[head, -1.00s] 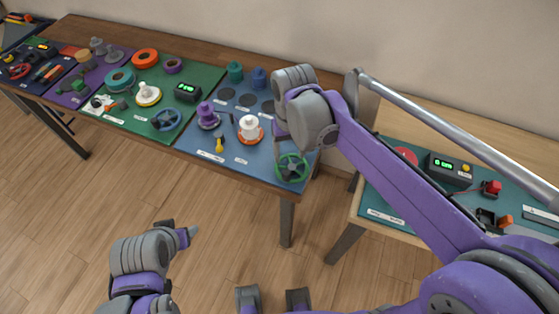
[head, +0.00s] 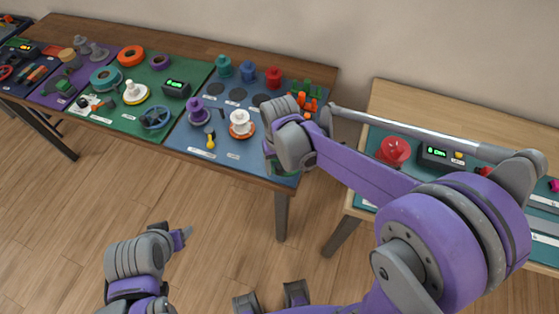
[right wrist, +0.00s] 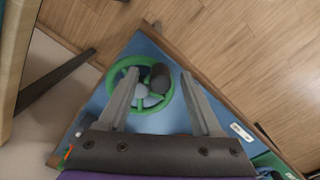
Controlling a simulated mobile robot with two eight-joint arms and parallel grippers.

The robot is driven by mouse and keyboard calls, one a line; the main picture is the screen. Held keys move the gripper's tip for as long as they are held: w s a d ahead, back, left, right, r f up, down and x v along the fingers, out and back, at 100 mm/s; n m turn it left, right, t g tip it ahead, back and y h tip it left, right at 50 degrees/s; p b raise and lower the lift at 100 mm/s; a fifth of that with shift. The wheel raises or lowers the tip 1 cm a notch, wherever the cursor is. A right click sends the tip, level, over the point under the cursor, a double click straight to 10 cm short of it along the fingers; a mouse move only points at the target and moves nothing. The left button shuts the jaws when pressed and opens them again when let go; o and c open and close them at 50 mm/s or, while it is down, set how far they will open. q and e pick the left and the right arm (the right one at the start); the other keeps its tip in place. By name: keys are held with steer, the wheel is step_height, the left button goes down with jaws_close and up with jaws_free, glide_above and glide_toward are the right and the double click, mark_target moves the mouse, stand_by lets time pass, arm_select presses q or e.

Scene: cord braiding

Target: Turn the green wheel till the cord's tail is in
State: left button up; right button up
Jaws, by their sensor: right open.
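The green wheel (right wrist: 112,83) lies on the blue mat near the table corner in the right wrist view. It has spokes and a dark upright knob (right wrist: 160,77) at its rim. My right gripper (right wrist: 160,75) is open, its fingers apart on either side of the knob; I cannot tell whether they touch anything. In the head view my right gripper hides most of the wheel. A white spool (head: 239,123) on an orange base stands left of it. I cannot make out the cord or its tail. My left arm (head: 140,258) is low at the bottom left, its jaws unclear.
A purple spool (head: 198,112) and a yellow-handled tool (head: 211,142) are on the blue mat (head: 196,140). A second table with a red dome (head: 393,151) stands at the right. The floor in front is clear.

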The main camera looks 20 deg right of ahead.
jaws_close()
stand_by(0.6)
